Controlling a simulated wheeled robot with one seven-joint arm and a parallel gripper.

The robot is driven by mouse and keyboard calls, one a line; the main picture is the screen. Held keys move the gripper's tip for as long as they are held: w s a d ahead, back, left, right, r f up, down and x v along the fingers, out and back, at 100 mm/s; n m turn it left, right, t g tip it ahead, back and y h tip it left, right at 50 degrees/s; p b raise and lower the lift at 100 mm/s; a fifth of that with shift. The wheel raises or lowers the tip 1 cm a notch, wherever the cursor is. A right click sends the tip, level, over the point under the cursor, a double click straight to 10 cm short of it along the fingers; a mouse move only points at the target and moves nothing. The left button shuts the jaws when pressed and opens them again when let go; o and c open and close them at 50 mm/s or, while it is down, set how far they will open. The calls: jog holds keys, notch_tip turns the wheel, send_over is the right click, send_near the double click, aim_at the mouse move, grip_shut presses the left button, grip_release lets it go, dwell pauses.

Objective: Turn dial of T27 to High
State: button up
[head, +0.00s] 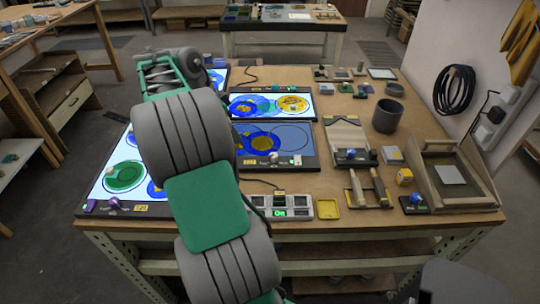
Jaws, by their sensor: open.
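Several lit panels with painted glass discs lie on the workbench. The left panel (104,177) has a yellow tag (84,210) at its front edge, perhaps T27, too small to read surely. The middle panel (292,134) has another yellow tag (249,162) and a pale dial (273,157). My arm reaches across the bench and covers part of the left panel. My gripper does not show; it is hidden behind or beyond the arm.
A back panel (240,105) lies behind the middle one. To the right are a grey pot (387,116), a wooden tray (487,200), a yellow dish (328,209) and a switch box (280,206). Bare bench shows around the pot. A shelf unit (55,95) stands left.

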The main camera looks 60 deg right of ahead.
aim_at(273, 155)
jog(key=s+d+f+m+b, duration=0.1)
jog(key=s+d+f+m, duration=0.1)
jog(key=s+f, duration=0.1)
jog(key=s+d+f+m+g+y+b, duration=0.1)
jog(key=s+d+f+m, duration=0.1)
jog(key=s+d+f, duration=0.1)
jog(key=s+d+f+m+b, duration=0.1)
jog(key=s+d+f+m, duration=0.1)
jog(key=f, duration=0.3)
jog(key=shift+s+d+f+m, duration=0.2)
jog(key=shift+s+d+m, duration=0.2)
jog(key=shift+s+d, duration=0.35)
jog(key=shift+s+a, duration=0.1)
grip_shut()
